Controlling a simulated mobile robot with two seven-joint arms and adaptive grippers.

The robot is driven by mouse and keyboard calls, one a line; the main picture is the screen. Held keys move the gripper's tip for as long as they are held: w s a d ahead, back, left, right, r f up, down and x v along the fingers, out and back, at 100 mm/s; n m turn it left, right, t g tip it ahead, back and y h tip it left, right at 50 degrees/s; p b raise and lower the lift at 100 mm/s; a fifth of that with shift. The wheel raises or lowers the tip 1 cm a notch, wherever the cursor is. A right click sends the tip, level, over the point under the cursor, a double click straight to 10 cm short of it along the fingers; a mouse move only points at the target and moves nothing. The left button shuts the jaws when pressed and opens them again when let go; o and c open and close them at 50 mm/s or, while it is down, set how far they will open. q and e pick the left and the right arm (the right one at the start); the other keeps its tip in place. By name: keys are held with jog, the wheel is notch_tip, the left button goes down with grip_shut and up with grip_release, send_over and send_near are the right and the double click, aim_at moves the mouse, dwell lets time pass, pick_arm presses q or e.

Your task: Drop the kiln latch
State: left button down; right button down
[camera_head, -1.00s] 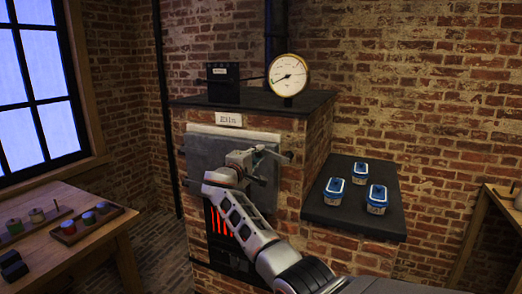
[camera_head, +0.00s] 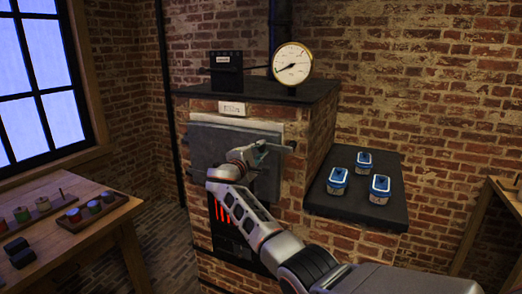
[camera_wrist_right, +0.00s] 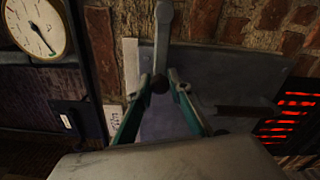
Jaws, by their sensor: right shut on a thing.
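The kiln (camera_head: 318,135) is a brick block with a grey door (camera_head: 207,147) on its front. My right gripper (camera_head: 258,154) is at the upper right of this door, its arm reaching up from the lower right. In the right wrist view the teal fingers of my right gripper (camera_wrist_right: 160,82) close in on the grey kiln latch (camera_wrist_right: 163,25), a bar with a rounded end that sticks out past the fingertips. The gripper is shut on it. The grip itself is partly hidden in the head view. My left gripper is not in view.
A round gauge (camera_head: 292,63) and a black box (camera_head: 226,70) stand on the kiln top. A dark side shelf (camera_head: 335,207) holds three blue-lidded jars. A wooden table (camera_head: 100,240) at left bears a tray (camera_head: 68,227) of coloured pots. Orange bars (camera_wrist_right: 288,120) glow below the door.

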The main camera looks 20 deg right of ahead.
jog(key=c, duration=1.8)
grip_release()
jog(key=shift+f, duration=0.15)
jog(key=v, duration=1.2)
jog(key=s+f+y, duration=0.3)
jog(key=f+y, duration=0.1)
jog(key=f, duration=1.4)
jog(key=s+a+f+m+y, duration=0.1)
jog(key=s+f+y, duration=0.2)
jog(key=s+f, duration=0.45)
jog(key=s+a+f+y, duration=0.15)
jog(key=s+f, duration=0.25)
jog(key=f, duration=0.7)
jog(key=s+a+f+m+y, duration=0.2)
jog(key=s, duration=0.7)
jog(key=s+a+f+m+y, duration=0.2)
jog(key=s+f+y, duration=0.1)
jog(key=s, duration=0.6)
jog(key=s+a+f+m+g+y, duration=0.1)
jog(key=s+a+f+y, duration=0.1)
jog(key=s, duration=0.7)
jog(key=shift+s+f+m+y, duration=0.3)
jog(key=shift+s+m+y, duration=0.05)
jog(key=shift+m+y, duration=0.1)
